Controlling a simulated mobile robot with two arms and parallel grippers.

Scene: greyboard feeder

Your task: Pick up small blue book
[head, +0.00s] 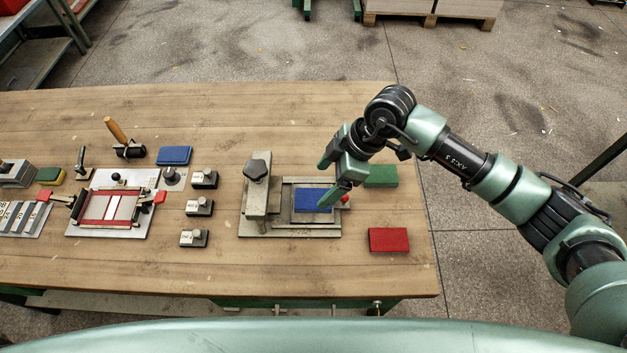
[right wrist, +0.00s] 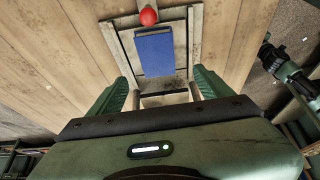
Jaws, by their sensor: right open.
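A small blue book (head: 311,199) lies flat in the metal frame of a fixture (head: 318,233) at the right part of the bench. It also shows in the right wrist view (right wrist: 155,52), ahead of my fingers. My right gripper (head: 325,184) is open and empty, its fingers above the fixture beside the blue book. One finger overlaps the book's right edge in the head view. I cannot tell the exact height gap. A second blue book or block (head: 174,155) lies further left on the bench. My left gripper is not in view.
A green book (head: 381,176) and a red book (head: 388,240) lie right of the fixture. The fixture has a black-knobbed clamp (head: 257,170) at its left and a red ball knob (right wrist: 148,16). Several small knobbed blocks (head: 199,207) stand left of it. The bench front (head: 330,270) is clear.

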